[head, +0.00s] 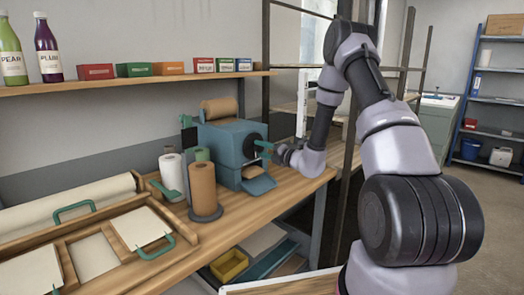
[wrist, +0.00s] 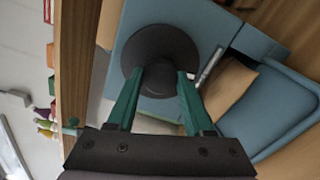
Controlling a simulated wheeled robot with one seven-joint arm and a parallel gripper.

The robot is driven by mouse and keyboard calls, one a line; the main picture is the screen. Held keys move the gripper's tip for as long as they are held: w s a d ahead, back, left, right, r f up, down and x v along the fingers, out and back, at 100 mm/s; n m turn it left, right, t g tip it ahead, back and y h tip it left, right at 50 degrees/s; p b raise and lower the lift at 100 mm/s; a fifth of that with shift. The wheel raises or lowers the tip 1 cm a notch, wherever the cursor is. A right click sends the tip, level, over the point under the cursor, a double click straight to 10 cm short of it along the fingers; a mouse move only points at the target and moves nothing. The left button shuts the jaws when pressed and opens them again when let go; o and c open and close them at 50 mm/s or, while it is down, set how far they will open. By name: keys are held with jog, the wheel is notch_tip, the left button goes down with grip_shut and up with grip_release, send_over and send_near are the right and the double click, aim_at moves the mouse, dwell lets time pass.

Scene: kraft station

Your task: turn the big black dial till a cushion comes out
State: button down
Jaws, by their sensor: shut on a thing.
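The big black dial (wrist: 158,45) is on the side of a blue-teal machine (head: 222,140); it also shows in the head view (head: 251,146), partly behind my fingers. My gripper (wrist: 158,78) has its two green fingers either side of the dial's central knob, shut on it. In the head view my gripper (head: 263,147) reaches the dial from the right. A brown paper piece (wrist: 229,86) shows at the machine's opening, above the blue chute (head: 259,185). I cannot tell whether it is a finished cushion. A brown paper roll (head: 219,108) sits on top of the machine.
A brown roll (head: 203,188) on a dark stand and a white roll (head: 172,172) stand left of the machine. A wooden tray (head: 112,235) with teal handles is at the front left of the bench (head: 236,213). A dark shelf post (head: 347,180) stands close behind my arm.

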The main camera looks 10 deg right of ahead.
jog(key=m, duration=0.5)
jog(key=shift+m, duration=0.3)
dwell(0.4)
jog(key=shift+c, duration=1.4)
grip_release()
jog(key=v, duration=1.1)
